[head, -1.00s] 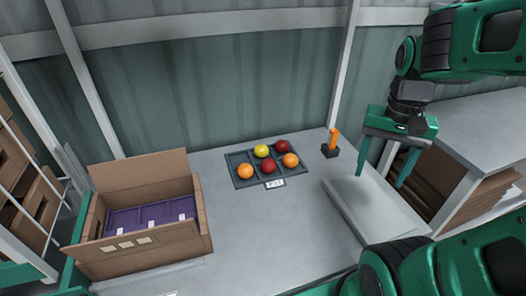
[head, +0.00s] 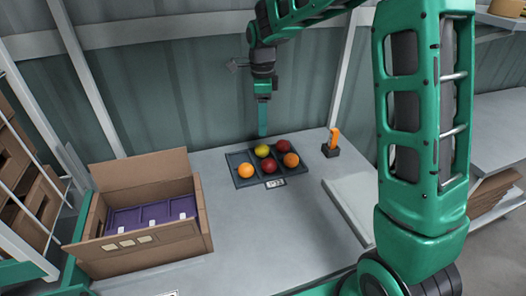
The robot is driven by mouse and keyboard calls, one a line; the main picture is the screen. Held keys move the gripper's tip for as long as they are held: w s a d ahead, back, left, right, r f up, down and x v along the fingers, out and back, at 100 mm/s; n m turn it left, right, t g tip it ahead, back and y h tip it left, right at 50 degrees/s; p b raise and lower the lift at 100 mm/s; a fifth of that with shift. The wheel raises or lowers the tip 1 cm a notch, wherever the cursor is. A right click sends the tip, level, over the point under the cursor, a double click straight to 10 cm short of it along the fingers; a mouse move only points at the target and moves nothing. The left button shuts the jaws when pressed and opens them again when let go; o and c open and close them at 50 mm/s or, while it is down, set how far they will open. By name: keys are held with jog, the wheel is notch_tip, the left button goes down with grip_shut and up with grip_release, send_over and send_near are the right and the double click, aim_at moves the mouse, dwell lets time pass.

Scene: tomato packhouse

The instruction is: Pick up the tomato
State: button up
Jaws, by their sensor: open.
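A dark compartment tray (head: 243,182) on the grey table holds several round fruits. Two red tomatoes show in it, one at the front middle (head: 269,166) and one at the back right (head: 283,146). A yellow one (head: 263,152) sits at the back middle. Orange ones sit at the front left (head: 245,170) and at the right (head: 291,160). My gripper (head: 263,134) points down above the back of the tray, near the yellow fruit, and holds nothing. It is seen edge-on, so the gap between its fingers is hidden.
An open cardboard box (head: 150,250) with purple lining (head: 150,212) stands at the left. An orange-handled tool in a dark holder (head: 331,150) stands right of the tray. A pale slab (head: 345,200) lies at the right. The table front is clear.

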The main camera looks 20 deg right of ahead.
aim_at(262, 145)
notch_tip(262, 145, down, 11)
jog(key=shift+r, duration=0.15)
jog(key=c, duration=0.8)
